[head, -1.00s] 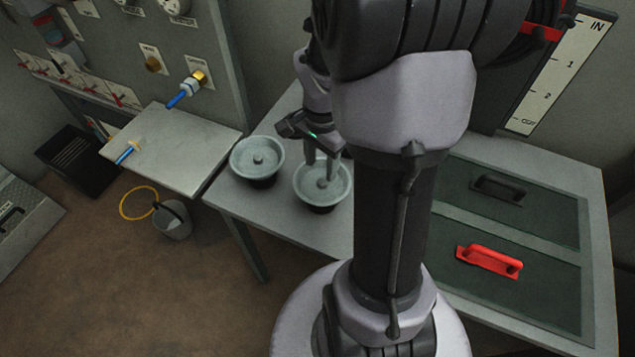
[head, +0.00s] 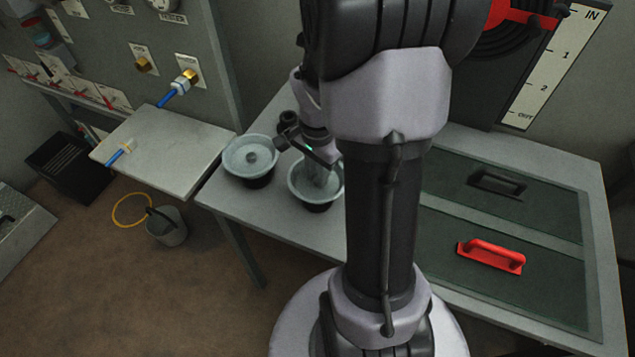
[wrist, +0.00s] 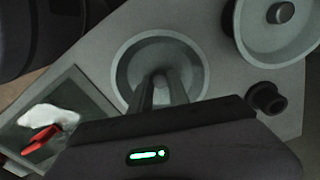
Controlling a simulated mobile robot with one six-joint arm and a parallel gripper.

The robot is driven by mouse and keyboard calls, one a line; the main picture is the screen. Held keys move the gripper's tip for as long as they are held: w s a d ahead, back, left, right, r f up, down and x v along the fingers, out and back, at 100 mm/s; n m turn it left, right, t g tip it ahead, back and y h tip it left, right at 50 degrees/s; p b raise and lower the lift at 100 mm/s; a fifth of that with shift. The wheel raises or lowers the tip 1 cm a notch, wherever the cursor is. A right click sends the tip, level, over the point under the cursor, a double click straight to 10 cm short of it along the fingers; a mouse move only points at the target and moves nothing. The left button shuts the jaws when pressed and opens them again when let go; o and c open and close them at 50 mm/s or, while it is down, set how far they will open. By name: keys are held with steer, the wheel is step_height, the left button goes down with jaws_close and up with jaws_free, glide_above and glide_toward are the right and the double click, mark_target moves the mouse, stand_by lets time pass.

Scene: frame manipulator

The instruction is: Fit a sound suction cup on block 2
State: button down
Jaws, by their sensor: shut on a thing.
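Two round pale dishes with dark bases stand side by side on the grey bench; they may be the suction cups, but I cannot tell. The left dish (head: 237,160) has a small knob in its middle. My gripper (head: 318,180) reaches down into the right dish (head: 296,190), its fingers close together at the centre. In the wrist view the fingers (wrist: 160,80) are shut at the middle of this dish (wrist: 128,62), on what looks like its knob, mostly hidden. The other dish (wrist: 245,30) is at upper right. I cannot make out a block 2.
A small black ring-shaped piece (wrist: 266,97) stands behind the dishes, also in the head view (head: 287,118). A red handle (head: 490,257) and a dark handle (head: 497,184) sit on dark green panels at right. A pale side table (head: 165,150) and bucket (head: 168,230) are left.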

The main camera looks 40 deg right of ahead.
step_height(320, 180, up, 15)
steer(key=p, duration=0.9)
